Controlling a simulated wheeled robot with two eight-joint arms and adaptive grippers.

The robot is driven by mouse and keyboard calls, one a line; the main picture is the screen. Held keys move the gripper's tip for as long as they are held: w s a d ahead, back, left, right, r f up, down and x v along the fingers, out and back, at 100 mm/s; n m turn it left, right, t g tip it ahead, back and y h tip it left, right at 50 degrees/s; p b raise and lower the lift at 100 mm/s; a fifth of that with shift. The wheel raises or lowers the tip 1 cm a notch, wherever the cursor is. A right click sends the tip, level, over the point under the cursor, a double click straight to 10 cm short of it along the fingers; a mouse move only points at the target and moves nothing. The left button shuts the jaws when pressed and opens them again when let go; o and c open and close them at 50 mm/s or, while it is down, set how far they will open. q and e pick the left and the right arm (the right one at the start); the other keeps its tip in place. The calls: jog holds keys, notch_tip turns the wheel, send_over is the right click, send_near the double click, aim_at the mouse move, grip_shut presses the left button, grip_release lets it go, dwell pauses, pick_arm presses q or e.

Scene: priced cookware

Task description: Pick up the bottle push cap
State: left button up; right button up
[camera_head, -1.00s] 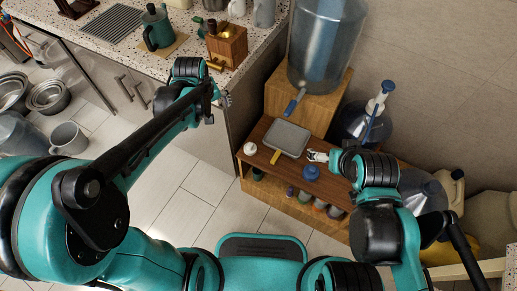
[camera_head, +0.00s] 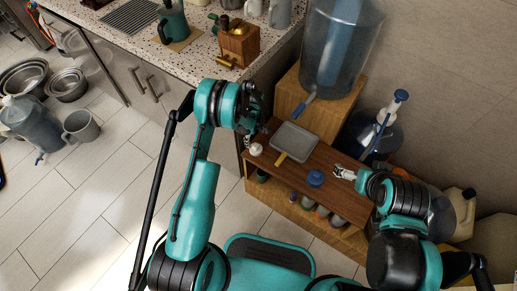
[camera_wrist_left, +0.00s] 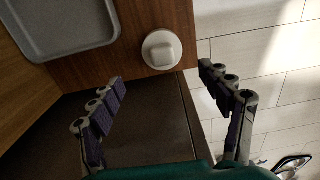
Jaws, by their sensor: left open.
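A small white round cap with a raised block on top (camera_head: 255,149) sits at the left edge of the low wooden shelf (camera_head: 326,204). It also shows in the left wrist view (camera_wrist_left: 162,49). A blue round cap (camera_head: 315,178) lies further right on the same shelf; I cannot tell which one is the bottle push cap. My left gripper (camera_head: 251,134) is just above and behind the white cap. In the left wrist view its open, empty fingers (camera_wrist_left: 162,77) point toward the white cap, apart from it. My right gripper (camera_head: 343,173) is right of the blue cap; its finger opening is unclear.
A large water bottle (camera_head: 338,50) stands on a wooden block behind. A pump bottle (camera_head: 375,130) stands at the right. The counter (camera_head: 190,60) lies left of the shelf.

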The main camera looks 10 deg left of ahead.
aim_at(254, 145)
pick_arm(q)
jog(key=f+b, duration=0.1)
jog(key=f, duration=0.1)
jog(key=f+b, duration=0.1)
jog(key=f, duration=0.2)
jog(key=f+b, duration=0.1)
jog(key=f, duration=0.1)
jog(key=shift+s+a+f+b, duration=0.15)
jog(key=shift+s+a+b, duration=0.05)
jog(key=shift+a+b, duration=0.1)
jog(key=c, duration=1)
